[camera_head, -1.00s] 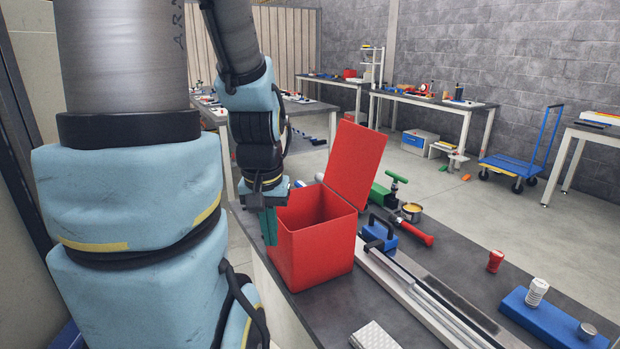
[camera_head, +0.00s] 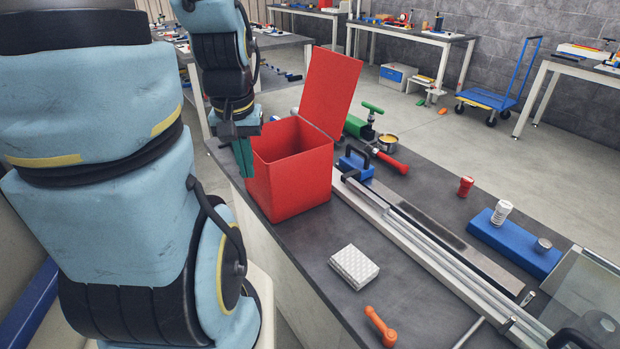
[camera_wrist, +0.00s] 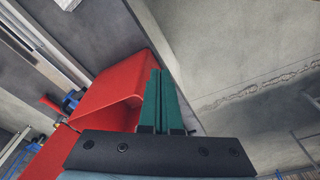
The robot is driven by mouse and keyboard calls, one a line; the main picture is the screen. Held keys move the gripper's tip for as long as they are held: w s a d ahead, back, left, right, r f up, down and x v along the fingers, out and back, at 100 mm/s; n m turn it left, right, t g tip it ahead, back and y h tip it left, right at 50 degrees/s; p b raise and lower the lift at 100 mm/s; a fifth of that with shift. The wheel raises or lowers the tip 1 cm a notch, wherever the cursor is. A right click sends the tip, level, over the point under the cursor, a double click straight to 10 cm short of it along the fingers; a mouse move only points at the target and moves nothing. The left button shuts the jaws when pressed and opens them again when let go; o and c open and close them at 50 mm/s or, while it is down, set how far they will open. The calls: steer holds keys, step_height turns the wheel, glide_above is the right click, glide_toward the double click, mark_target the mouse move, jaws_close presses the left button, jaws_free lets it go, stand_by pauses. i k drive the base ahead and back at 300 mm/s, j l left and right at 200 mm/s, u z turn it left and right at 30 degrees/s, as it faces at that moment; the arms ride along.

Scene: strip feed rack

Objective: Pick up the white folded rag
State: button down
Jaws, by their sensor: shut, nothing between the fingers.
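The white folded rag (camera_head: 354,267) lies flat on the dark bench top, in front of the red box, in the head view. A small white piece at the top edge of the wrist view (camera_wrist: 67,4) may be the rag, but too little shows to tell. My gripper (camera_head: 243,160) hangs at the left side of the red box, apart from the rag. In the wrist view its green fingers (camera_wrist: 163,98) are together with nothing between them, beside the box.
The open red box (camera_head: 290,172) stands at the bench's left edge with its lid raised. A long metal rail (camera_head: 430,252) runs along the bench right of the rag. An orange handle (camera_head: 380,326) lies nearer. The bench around the rag is clear.

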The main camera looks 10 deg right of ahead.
mark_target(353, 265)
steer(key=z, duration=1.25)
steer(key=k, duration=0.15)
steer(key=j+u, duration=0.35)
steer(key=j, duration=0.15)
steer(key=j+u, duration=0.3)
steer(key=j, duration=0.25)
